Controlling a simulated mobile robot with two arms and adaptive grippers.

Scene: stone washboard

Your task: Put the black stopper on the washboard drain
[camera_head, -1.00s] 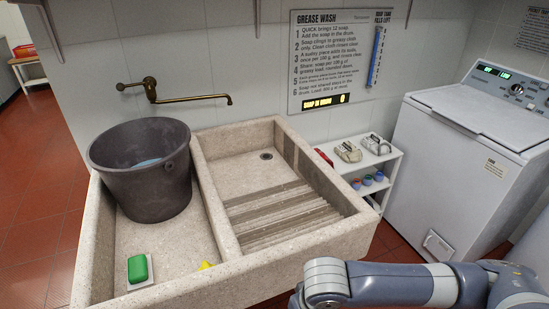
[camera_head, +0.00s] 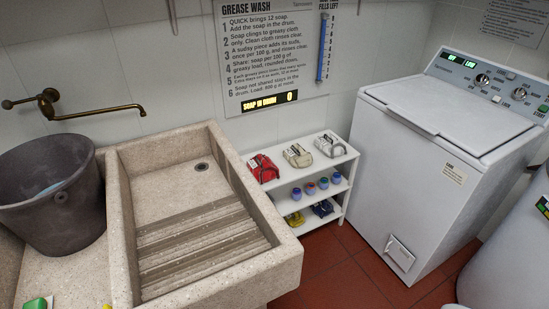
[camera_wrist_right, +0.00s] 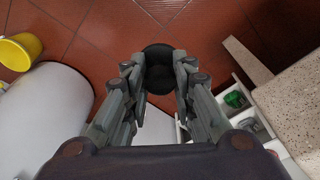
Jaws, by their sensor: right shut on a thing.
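The stone washboard (camera_head: 285,247) fills the lower left of the head view, with its ridged slope in the right basin. The dark round drain (camera_head: 202,166) lies at the back of that basin and looks uncovered. The black stopper (camera_wrist_right: 158,58) is a dark round thing in the right wrist view. My right gripper (camera_wrist_right: 158,80) is shut on it, with one finger on each side. It holds the stopper above the red floor, beside the washboard's stone edge (camera_wrist_right: 285,100). Neither gripper shows in the head view.
A white shelf (camera_head: 348,152) with bottles and packets stands right of the washboard. A white washing machine (camera_head: 440,150) stands farther right. A yellow bucket (camera_wrist_right: 20,50) shows in the wrist view.

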